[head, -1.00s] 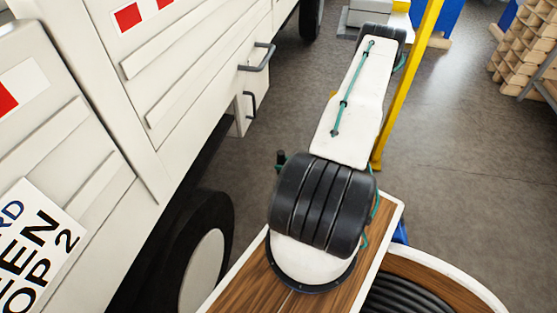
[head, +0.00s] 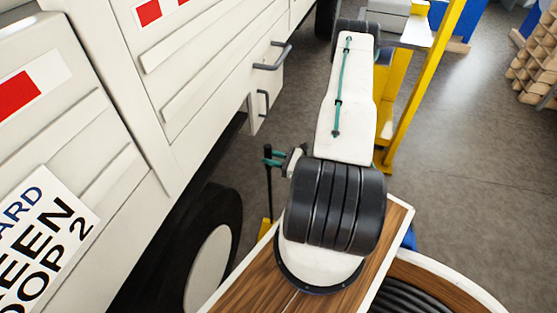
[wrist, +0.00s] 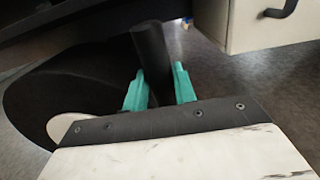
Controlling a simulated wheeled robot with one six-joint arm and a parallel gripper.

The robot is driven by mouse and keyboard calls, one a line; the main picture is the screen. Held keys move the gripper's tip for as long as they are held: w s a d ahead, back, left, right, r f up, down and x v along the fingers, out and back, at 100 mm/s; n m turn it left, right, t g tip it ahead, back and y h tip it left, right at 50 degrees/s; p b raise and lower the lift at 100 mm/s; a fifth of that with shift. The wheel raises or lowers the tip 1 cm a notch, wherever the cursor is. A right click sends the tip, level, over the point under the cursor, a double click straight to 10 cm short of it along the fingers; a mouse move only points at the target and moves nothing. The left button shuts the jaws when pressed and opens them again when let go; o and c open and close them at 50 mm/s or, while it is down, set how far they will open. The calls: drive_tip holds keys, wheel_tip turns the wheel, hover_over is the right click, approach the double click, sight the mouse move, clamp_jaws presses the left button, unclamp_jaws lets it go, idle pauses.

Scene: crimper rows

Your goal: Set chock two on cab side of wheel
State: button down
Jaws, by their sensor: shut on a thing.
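My gripper (head: 272,158) shows past my arm in the head view, with teal fingers shut on a black upright handle (head: 268,190). A small yellow piece (head: 265,227) shows at the handle's foot, apparently the chock, mostly hidden by the wooden deck edge. In the wrist view the teal fingers (wrist: 160,90) close on the dark handle (wrist: 151,50); the chock body is hidden. The truck wheel (head: 215,255), a black tyre with pale hub, is left of the handle. It also shows in the wrist view (wrist: 60,95). I cannot tell whether chock and wheel touch.
The white truck side (head: 190,90) runs along the left, with a grey-handled box (head: 262,100) below it. A yellow post (head: 425,85) and grey-topped stand are right of my arm. Shelving with tan items (head: 540,60) is at far right. Grey floor is open between.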

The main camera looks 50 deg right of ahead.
drive_tip(key=f+x, duration=0.2)
drive_tip(key=x, duration=1.8)
drive_tip(key=shift+w, duration=0.4)
idle(0.4)
drive_tip(key=shift+f, duration=0.35)
idle(0.4)
drive_tip(key=c, duration=1.1)
unclamp_jaws()
drive_tip(key=shift+o, duration=0.2)
drive_tip(key=shift+a, duration=0.1)
drive_tip(key=shift+s+f, duration=0.1)
drive_tip(key=shift+s, duration=0.05)
drive_tip(key=v, duration=0.7)
drive_tip(key=shift+s, duration=0.3)
